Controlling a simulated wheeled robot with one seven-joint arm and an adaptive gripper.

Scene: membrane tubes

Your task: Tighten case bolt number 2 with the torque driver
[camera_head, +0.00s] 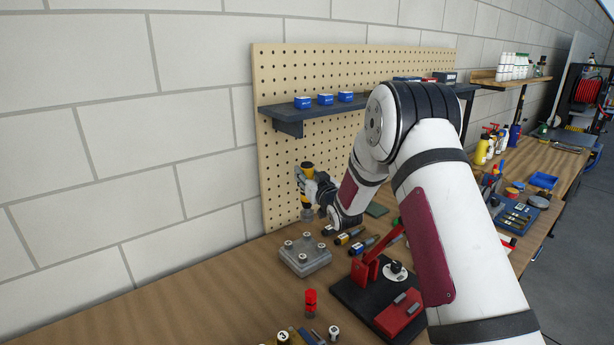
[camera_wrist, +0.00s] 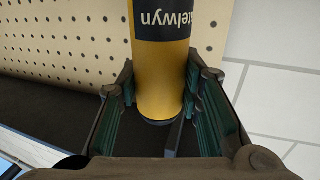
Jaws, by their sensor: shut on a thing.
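My gripper (camera_head: 311,188) is shut on the torque driver (camera_head: 308,203), a yellow tool with a black band. The driver stands roughly upright. In the wrist view the driver's yellow body (camera_wrist: 160,85) with a black lettered band sits between the green-padded fingers of my gripper (camera_wrist: 165,95). The case (camera_head: 304,268), a grey box with several pale round bolt heads on top, lies on the bench below the driver. The driver's lower end is above the rear of the case; I cannot tell whether it touches a bolt. The bolt numbers are too small to read.
A red press on a dark base (camera_head: 345,293) stands right of the case. A red-capped item (camera_head: 311,302) stands in front. Behind is a pegboard (camera_head: 280,180) with a shelf (camera_head: 300,113) holding blue boxes. The bench (camera_head: 190,300) is clear left of the case.

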